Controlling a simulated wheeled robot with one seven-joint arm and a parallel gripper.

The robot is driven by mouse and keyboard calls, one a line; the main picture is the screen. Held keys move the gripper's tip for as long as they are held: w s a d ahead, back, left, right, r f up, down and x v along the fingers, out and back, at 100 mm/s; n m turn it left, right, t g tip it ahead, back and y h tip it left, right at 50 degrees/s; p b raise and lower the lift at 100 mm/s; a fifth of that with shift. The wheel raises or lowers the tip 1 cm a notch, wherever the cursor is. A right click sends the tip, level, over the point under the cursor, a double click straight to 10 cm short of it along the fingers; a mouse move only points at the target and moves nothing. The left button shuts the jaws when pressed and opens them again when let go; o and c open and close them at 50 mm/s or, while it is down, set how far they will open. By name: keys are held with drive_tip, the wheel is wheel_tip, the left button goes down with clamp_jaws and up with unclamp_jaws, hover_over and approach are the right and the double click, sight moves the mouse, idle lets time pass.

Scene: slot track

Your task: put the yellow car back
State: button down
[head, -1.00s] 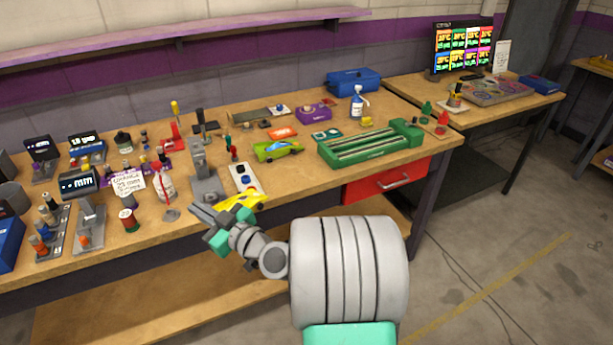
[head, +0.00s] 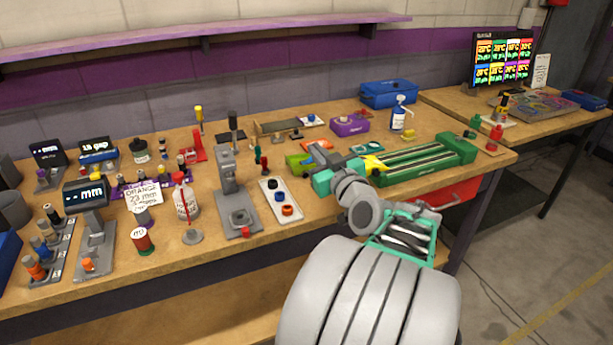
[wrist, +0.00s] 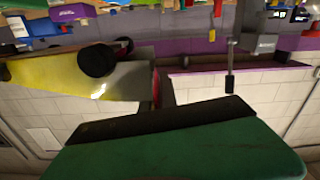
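The yellow car (head: 373,163) is at the tip of my gripper (head: 350,173), partly hidden by it in the head view. It overlaps the left end of the green slot track (head: 440,160); I cannot tell its height above it. In the wrist view the yellow car (wrist: 45,88), with a dark wheel, is tilted beside a green finger with a black pad (wrist: 165,135). My gripper appears shut on it, though the other finger is not clear. A lime-green car (head: 297,160) is on the table just left of my gripper.
A grey press (head: 230,195) and a white tray with coloured rings (head: 281,197) stand left of my gripper. The bench's front edge is close below my arm.

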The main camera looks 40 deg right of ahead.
drive_tip(key=shift+w+d+f+b, duration=0.1)
drive_tip(key=shift+w+f, duration=0.85)
drive_tip(key=shift+f, duration=0.6)
drive_tip(key=shift+w+a+f+b, duration=0.15)
drive_tip(key=shift+w+f, duration=0.85)
drive_tip(key=shift+f, duration=0.55)
drive_tip(key=shift+w+d+f+b, duration=0.15)
drive_tip(key=shift+w+f, duration=0.8)
drive_tip(key=shift+f, duration=0.6)
drive_tip(key=shift+f, duration=0.2)
drive_tip(key=c, duration=1.7)
unclamp_jaws()
